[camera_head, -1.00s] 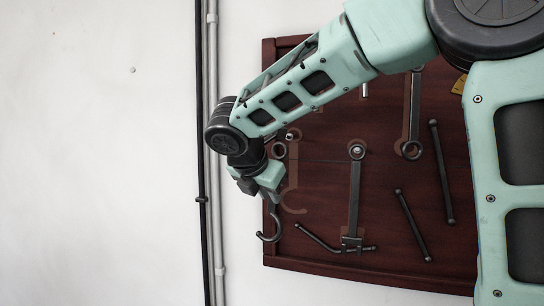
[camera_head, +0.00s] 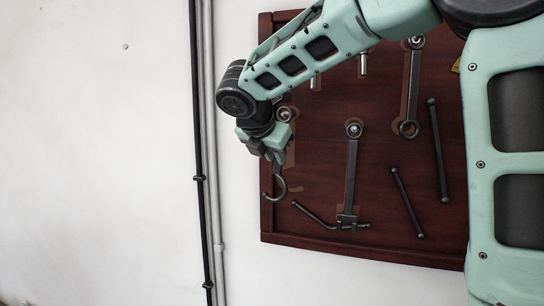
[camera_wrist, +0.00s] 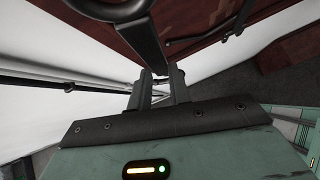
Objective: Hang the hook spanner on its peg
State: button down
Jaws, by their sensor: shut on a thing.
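The hook spanner is dark metal, with a hook (camera_head: 280,186) at its lower end and a ring (camera_head: 285,115) at its upper end. My gripper (camera_head: 274,156) is shut on its shank, which hangs roughly upright in front of the board's left edge. The ring overlaps its peg in the head view; whether the peg passes through it I cannot tell. A paler spanner outline (camera_head: 291,152) shows just right of the shank. In the wrist view, the spanner (camera_wrist: 149,42) runs up from the fingers (camera_wrist: 160,88), its ring end cut off at the top.
The dark red tool board (camera_head: 375,165) holds a long ringed tool (camera_head: 351,175), another ringed wrench (camera_head: 413,90) and several thin bars (camera_head: 407,203). Bare metal pegs (camera_head: 363,65) stick out near the top. A pipe (camera_head: 211,150) and a black cable run down the white wall at left.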

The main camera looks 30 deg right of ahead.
jog(key=w+d+f, duration=0.1)
jog(key=w+d, duration=0.2)
jog(key=d, duration=0.2)
jog(key=shift+w, duration=0.25)
dwell(0.5)
